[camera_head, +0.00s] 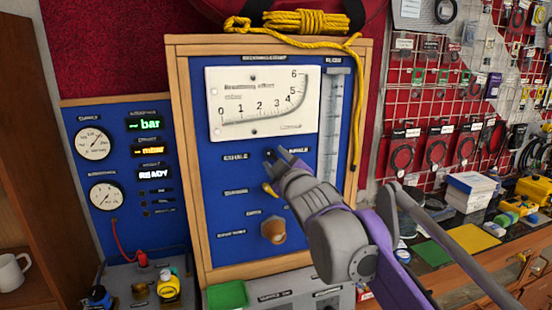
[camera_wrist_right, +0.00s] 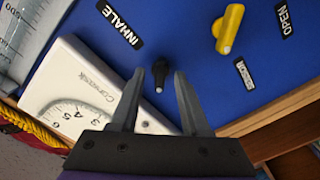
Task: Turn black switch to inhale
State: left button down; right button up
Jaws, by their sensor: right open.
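The black switch (camera_wrist_right: 160,75) is a small dark lever on the blue panel. In the right wrist view it stands between the tips of my right gripper (camera_wrist_right: 159,72), with a finger on each side and a small gap visible. The INHALE label (camera_wrist_right: 120,25) is up and left of it there. In the head view my right gripper (camera_head: 276,158) is at the panel between the EXHALE label (camera_head: 235,157) and the INHALE label (camera_head: 299,150), mostly covering the switch. The right gripper is open. I cannot tell which label the switch points to. My left gripper is not in view.
A yellow lever (camera_wrist_right: 229,28) sits close to the black switch, beside the OPEN label (camera_wrist_right: 282,18). The white breathing-effort gauge (camera_head: 262,103) is above the switch, and an orange-brown knob (camera_head: 273,231) is below. A wooden frame (camera_head: 190,180) edges the panel.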

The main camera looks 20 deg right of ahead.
jog(key=shift+w, duration=0.15)
grip_shut()
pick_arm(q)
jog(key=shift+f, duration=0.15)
pick_arm(e)
jog(key=shift+m, duration=0.4)
jog(key=m+b, duration=0.1)
jog(key=m, duration=0.3)
jog(key=shift+f, duration=0.1)
jog(key=m, duration=0.4)
jog(key=shift+a+m+b, duration=0.1)
jog(key=shift+m+b, duration=0.2)
jog(key=shift+b, duration=0.1)
jog(key=m, duration=0.4)
jog(key=shift+b, duration=0.3)
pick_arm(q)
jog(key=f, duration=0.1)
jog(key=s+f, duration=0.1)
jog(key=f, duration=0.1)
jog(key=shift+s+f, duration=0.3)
pick_arm(e)
jog(key=m, duration=0.4)
jog(key=shift+m, duration=0.4)
